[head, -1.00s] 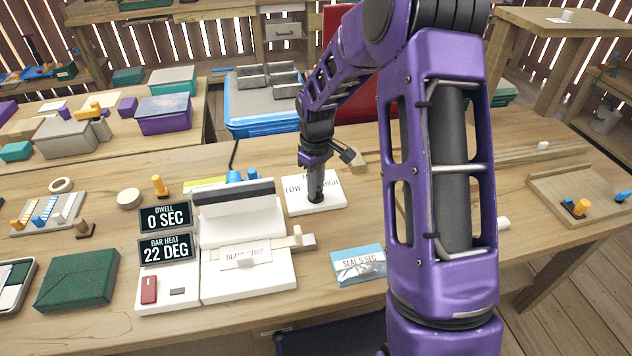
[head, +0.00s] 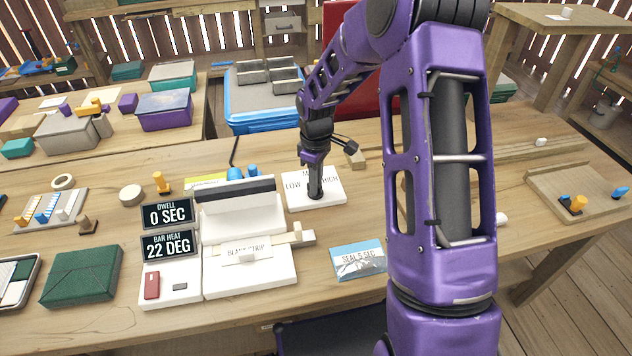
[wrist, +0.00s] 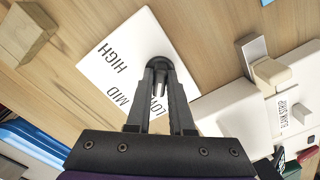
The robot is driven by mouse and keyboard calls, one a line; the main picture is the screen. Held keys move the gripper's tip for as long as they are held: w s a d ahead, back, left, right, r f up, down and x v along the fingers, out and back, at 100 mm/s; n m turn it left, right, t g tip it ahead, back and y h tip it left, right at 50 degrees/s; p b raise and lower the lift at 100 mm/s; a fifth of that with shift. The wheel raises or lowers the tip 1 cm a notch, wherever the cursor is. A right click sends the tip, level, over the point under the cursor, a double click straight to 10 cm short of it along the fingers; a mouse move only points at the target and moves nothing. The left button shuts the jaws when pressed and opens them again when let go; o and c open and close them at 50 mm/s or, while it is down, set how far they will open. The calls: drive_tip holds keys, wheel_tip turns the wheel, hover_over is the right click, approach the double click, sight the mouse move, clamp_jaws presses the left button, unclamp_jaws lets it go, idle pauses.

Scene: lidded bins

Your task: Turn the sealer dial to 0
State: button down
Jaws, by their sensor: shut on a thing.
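The dial plate (head: 330,190) is a white square on the bench with LOW, MID and HIGH printed on it. In the wrist view the dial knob (wrist: 160,50) is a dark round knob near the edge of that plate. My gripper (wrist: 163,82) is shut on the knob, with its two dark fingers beside it. In the head view my gripper (head: 316,192) points straight down over the plate and hides most of the knob. The knob's pointing direction is hard to tell. The sealer (head: 247,270) is white, with displays reading DWELL 0 SEC (head: 167,214) and BAR HEAT 22 DEG (head: 170,245).
A blank strip (head: 247,249) lies on the sealer bed. A SEAL 5 SEC packet (head: 357,260) lies right of it. A small wooden block (head: 355,158) stands behind the plate. A green box (head: 82,277) sits at the left. Bare bench lies between plate and packet.

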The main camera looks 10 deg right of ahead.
drive_tip(key=c, duration=0.8)
unclamp_jaws()
drive_tip(key=shift+r, duration=0.1)
wheel_tip(320, 180, up, 17)
drive_tip(key=p, duration=0.2)
drive_tip(key=shift+r, duration=0.15)
